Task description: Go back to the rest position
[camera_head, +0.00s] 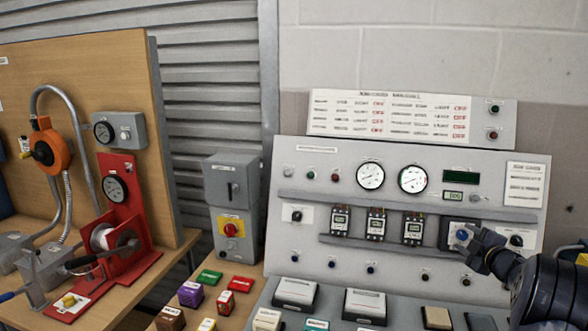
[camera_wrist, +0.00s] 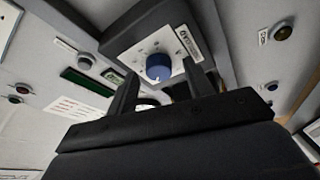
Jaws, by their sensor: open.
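My gripper (camera_head: 472,240) is at the right of the grey control panel (camera_head: 300,215), in front of a dark box that carries a blue rotary knob (camera_head: 462,234). In the wrist view the same blue knob (camera_wrist: 158,67) sits on a white dial plate, seen between and beyond the two dark fingers of my gripper (camera_wrist: 160,70). The fingers are apart and nothing is held between them. I cannot tell exactly how far the fingertips are from the knob. My arm covers the lower right of the panel in the head view.
Breaker modules (camera_head: 376,223) stand on a rail left of my gripper, under two round gauges (camera_head: 370,176). Coloured blocks (camera_head: 209,277) lie on the wooden table at lower left. A red reel stand (camera_head: 119,212) and a grey switch box (camera_head: 232,190) stand farther left.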

